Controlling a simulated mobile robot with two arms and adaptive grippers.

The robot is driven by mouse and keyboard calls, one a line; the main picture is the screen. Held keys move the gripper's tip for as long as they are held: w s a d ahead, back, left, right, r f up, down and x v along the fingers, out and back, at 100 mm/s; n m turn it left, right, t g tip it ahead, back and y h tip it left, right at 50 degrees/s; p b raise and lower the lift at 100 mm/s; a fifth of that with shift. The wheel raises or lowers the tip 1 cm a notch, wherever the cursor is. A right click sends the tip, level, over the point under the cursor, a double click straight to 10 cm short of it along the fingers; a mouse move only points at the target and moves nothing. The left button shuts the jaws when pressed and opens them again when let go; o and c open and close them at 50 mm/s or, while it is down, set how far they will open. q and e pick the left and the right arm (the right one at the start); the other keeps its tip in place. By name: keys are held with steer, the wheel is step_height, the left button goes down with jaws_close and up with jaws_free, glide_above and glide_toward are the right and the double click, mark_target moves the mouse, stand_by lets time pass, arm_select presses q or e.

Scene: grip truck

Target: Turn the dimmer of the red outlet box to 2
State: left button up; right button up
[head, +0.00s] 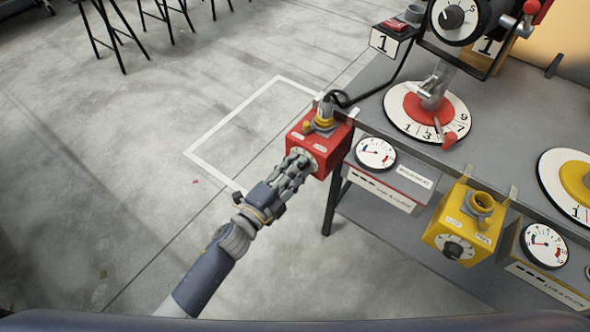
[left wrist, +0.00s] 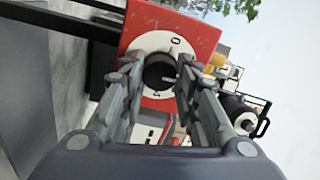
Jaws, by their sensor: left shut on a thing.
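The red outlet box (head: 334,152) hangs on the left end of the table, with a cable plugged into its top. My left gripper (head: 298,165) reaches its front face from the lower left. In the left wrist view the red box (left wrist: 200,32) fills the upper middle. Its black dimmer knob (left wrist: 160,72) sits on a round white dial (left wrist: 150,42) between my two fingers (left wrist: 160,85). The fingers are shut on the knob's sides. A 0 shows at the dial's top; the other marks are mostly hidden. My right gripper is not in view.
A yellow outlet box (head: 447,236) with its own black knob hangs farther right on the table edge. A gauge (head: 375,153) sits beside the red box. The grey table (head: 385,100) carries numbered turntables.

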arm_select(q)
steer(key=shift+m, duration=0.3)
stand_by(0.4)
steer(key=o, duration=1.1)
steer(key=v, duration=1.2)
steer(key=shift+f, duration=0.1)
